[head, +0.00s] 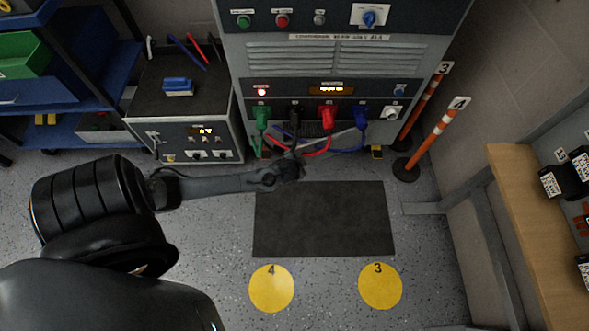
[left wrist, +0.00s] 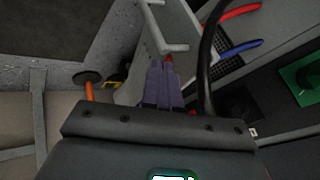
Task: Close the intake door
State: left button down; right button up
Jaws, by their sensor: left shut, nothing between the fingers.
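The intake door appears as a light grey panel with a bar handle (left wrist: 168,48) in the left wrist view. In the head view, what looks like its pale upper edge (head: 335,145) slants out from the cabinet below the coloured plugs, so it stands partly open. My left gripper (head: 292,168) is in front of the cabinet's lower part, by the near end of that edge. In the left wrist view its fingers (left wrist: 164,72) are together and empty, with tips close to the handle; I cannot tell whether they touch. A dark perforated grille (left wrist: 228,66) shows beside the door. My right gripper is not in view.
Green (head: 261,118), black, red (head: 327,118) and blue (head: 360,118) plugs with hanging cables are close above the gripper. A grey test box (head: 188,140) stands left. Striped posts (head: 437,139) stand right. A dark mat (head: 322,220) lies on open floor.

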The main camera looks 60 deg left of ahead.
pick_arm(q)
jog(key=a, duration=0.1)
jog(key=a+b, duration=0.1)
jog(key=a, duration=0.2)
jog(key=shift+w+r, duration=0.1)
jog(key=shift+w, duration=0.15)
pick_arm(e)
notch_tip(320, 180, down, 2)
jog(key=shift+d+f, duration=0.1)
pick_arm(q)
jog(key=w+a+m+t+h, duration=0.1)
jog(key=a+m, duration=0.2)
jog(key=a, duration=0.7)
jog(key=shift+w+h, duration=0.4)
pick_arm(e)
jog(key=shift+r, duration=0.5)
pick_arm(q)
jog(key=shift+p, duration=0.35)
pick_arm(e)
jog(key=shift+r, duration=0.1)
